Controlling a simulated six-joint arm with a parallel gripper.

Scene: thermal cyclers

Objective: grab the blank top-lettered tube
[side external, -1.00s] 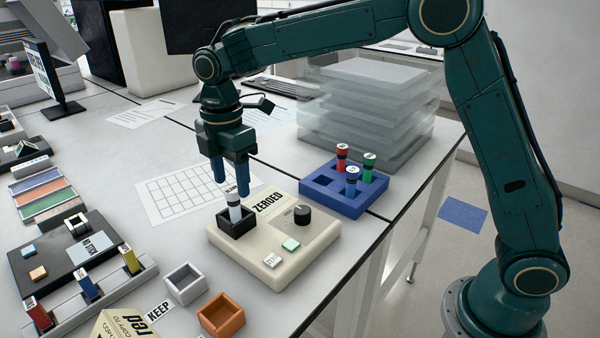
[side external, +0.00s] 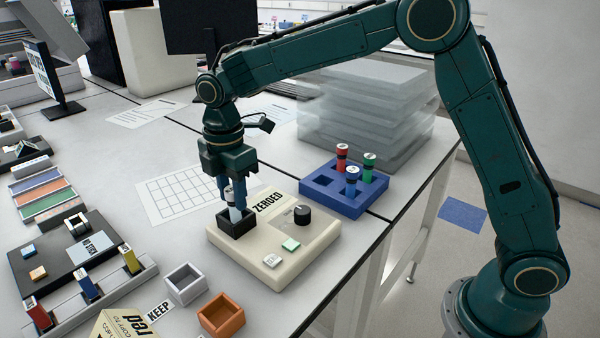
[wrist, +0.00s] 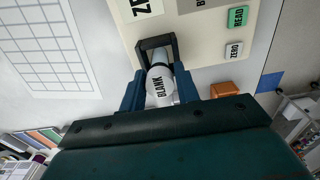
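The blank tube is a pale tube with a white top lettered BLANK (wrist: 160,86). It stands upright in the black square well (side external: 237,224) of the cream instrument labelled ZEROED (side external: 270,245), and it also shows in the side view (side external: 236,212). My gripper (side external: 234,205) points straight down, with its blue fingers on either side of the tube's upper part. In the wrist view the fingers (wrist: 160,92) lie close along both sides of the tube. I cannot tell whether they press on it. The tube's lower end is hidden in the well.
A blue rack (side external: 322,196) with red, blue and green-topped tubes stands to the right. The instrument has a black knob (side external: 302,215) and a green button (side external: 291,245). Grey (side external: 185,283) and orange (side external: 221,315) open boxes stand in front. A grid sheet (side external: 180,195) lies flat behind.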

